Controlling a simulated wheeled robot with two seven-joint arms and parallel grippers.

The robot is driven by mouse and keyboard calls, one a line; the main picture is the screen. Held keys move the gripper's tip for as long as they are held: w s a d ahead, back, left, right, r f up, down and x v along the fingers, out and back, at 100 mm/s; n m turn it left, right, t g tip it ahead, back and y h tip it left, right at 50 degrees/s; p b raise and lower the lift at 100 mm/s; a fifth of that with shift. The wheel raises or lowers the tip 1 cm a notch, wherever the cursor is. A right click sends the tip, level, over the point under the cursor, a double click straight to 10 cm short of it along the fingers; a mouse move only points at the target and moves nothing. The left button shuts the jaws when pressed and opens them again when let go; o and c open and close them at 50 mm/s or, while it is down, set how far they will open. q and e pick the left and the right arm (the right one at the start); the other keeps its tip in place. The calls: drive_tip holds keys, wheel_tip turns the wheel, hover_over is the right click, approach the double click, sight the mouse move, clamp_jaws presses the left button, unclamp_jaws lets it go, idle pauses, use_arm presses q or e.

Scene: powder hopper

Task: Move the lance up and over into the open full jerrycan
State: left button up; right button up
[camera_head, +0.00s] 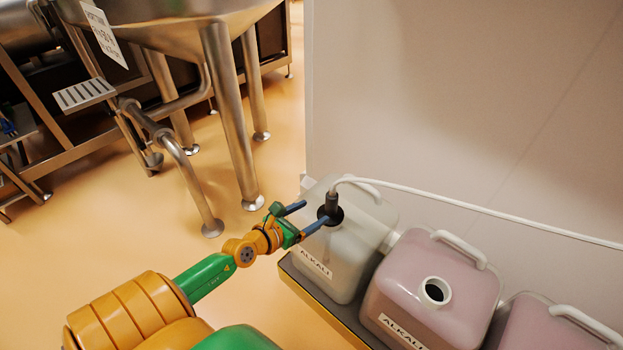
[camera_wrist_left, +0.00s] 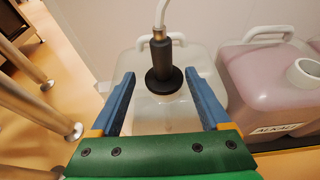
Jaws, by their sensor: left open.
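The lance (camera_head: 331,204) is a dark cylinder with a wide black collar and a white hose at its top. It stands upright in the neck of the pale, whitish jerrycan (camera_head: 345,262) on the left. My left gripper (camera_head: 304,217) is open, with its blue fingers pointing at the lance. In the left wrist view the lance (camera_wrist_left: 161,62) is centred between and beyond the two fingers (camera_wrist_left: 164,98), and I see no contact. The open jerrycan (camera_head: 455,275) with pink contents stands just right of the pale one; its neck is uncapped. My right gripper is not in view.
A third pink jerrycan (camera_head: 540,325) stands at the right edge. The cans sit on a dark tray with a yellow edge (camera_head: 318,303), close to a wall (camera_head: 450,100). The white hose (camera_head: 480,208) runs right above the cans. Steel hopper legs (camera_head: 230,120) stand at the left.

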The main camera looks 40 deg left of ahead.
sight(327, 205)
use_arm(q)
drive_tip(key=b+x, duration=0.1)
drive_tip(key=x, duration=0.1)
drive_tip(key=b+x, duration=0.2)
drive_tip(key=x, duration=0.1)
drive_tip(key=shift+w+d+f, duration=0.15)
drive_tip(key=shift+d+f, duration=0.1)
drive_tip(key=shift+f, duration=0.05)
drive_tip(key=b+x, duration=0.1)
drive_tip(key=x, duration=0.2)
drive_tip(key=shift+w+b, duration=0.2)
drive_tip(key=shift+b, duration=0.1)
drive_tip(key=shift+w, duration=0.25)
drive_tip(key=shift+r, duration=0.1)
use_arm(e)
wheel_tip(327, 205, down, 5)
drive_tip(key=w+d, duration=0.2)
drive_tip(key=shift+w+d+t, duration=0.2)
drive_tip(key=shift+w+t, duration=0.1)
use_arm(q)
clamp_jaws()
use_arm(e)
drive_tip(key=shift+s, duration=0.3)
